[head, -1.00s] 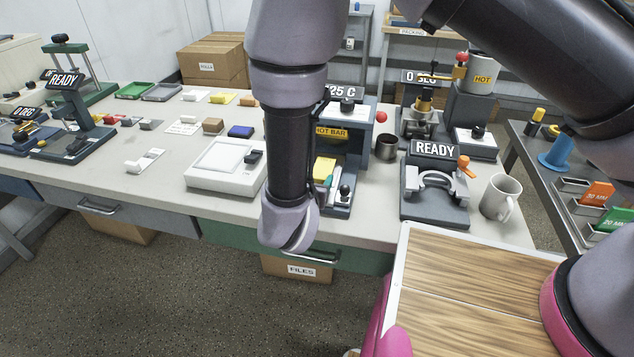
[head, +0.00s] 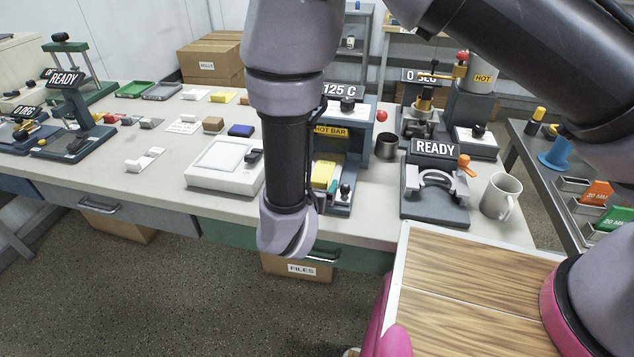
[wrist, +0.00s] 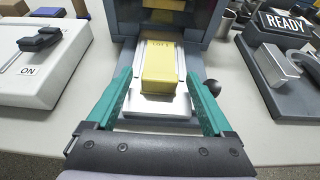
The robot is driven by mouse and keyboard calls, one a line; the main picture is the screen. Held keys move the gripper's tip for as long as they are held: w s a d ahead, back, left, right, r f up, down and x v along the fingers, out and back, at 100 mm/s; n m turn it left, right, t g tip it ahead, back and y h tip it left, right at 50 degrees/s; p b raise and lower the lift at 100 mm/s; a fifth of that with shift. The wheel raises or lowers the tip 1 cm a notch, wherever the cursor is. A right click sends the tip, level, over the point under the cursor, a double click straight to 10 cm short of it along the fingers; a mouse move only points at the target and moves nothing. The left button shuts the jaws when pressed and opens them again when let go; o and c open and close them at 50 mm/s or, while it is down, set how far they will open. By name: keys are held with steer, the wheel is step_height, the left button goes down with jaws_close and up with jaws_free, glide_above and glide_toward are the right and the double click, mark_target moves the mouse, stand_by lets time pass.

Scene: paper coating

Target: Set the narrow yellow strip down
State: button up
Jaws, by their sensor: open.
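The narrow yellow strip (wrist: 162,68) lies flat on a pale sled (wrist: 158,105) at the front of the hot bar machine, with lettering on its far end. It also shows in the head view (head: 323,173), partly hidden by my arm. My gripper (wrist: 159,80) is open, with one teal finger on each side of the strip and a visible gap to it on both sides. In the head view my arm hides most of the gripper.
The hot bar machine (head: 357,140) rises just beyond the strip. A black knob (wrist: 212,87) stands close to the right finger. A white device (wrist: 35,60) with a switch is on the left, and a grey fixture marked READY (wrist: 285,75) on the right.

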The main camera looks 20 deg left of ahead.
steer(key=v, duration=1.1)
steer(key=shift+d, duration=0.1)
